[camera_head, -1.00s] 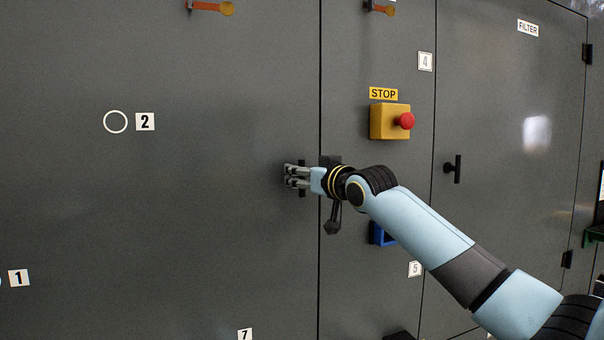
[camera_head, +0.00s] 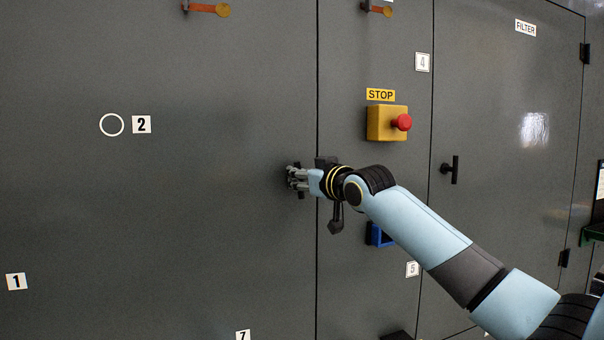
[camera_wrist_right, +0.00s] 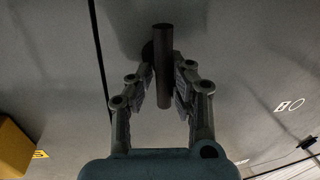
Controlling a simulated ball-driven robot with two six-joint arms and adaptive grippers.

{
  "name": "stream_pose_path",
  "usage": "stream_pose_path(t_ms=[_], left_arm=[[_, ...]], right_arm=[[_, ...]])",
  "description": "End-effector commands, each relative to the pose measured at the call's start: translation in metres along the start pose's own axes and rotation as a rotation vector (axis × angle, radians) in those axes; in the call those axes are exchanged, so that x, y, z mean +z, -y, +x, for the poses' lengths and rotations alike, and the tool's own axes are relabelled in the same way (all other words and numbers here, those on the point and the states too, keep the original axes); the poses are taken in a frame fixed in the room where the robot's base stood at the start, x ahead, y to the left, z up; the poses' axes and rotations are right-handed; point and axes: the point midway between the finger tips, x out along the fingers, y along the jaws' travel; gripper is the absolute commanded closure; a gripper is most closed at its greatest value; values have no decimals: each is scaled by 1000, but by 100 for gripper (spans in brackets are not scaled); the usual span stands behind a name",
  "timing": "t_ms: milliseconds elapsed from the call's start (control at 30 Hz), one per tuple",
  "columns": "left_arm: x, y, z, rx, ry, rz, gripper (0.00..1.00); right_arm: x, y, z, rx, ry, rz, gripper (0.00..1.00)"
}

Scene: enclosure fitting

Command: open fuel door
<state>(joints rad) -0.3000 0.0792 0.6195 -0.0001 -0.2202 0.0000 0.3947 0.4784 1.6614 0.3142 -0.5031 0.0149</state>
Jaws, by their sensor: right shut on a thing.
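A large grey door panel (camera_head: 200,240) fills the left of the head view and stands closed, with a thin seam along its right edge. No fuel label is readable in view. My right gripper (camera_head: 297,180) is at a dark bar handle near that edge. In the right wrist view the handle (camera_wrist_right: 164,55) stands between the two fingers of the right gripper (camera_wrist_right: 165,85), which are shut on it. In the head view the fingers mostly hide this handle. My left gripper is not in view.
A yellow stop box (camera_head: 386,123) with a red button sits right of the seam, above my right arm. A blue-framed part (camera_head: 378,236) is partly behind the arm. The door marked FILTER (camera_head: 500,130) has its own dark handle (camera_head: 450,169). Orange-tagged latches (camera_head: 208,9) are at the top.

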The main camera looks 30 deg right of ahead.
Motion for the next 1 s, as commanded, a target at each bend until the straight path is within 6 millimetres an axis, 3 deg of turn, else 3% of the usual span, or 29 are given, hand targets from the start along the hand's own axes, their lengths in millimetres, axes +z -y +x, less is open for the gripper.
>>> stream_pose_path(t_ms=[600, 1000], left_arm=[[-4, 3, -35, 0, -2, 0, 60], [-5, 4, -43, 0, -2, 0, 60]], right_arm=[[4, 7, 1, -9, 103, -461, 100], [9, 9, 1, -12, 134, -602, 100]])
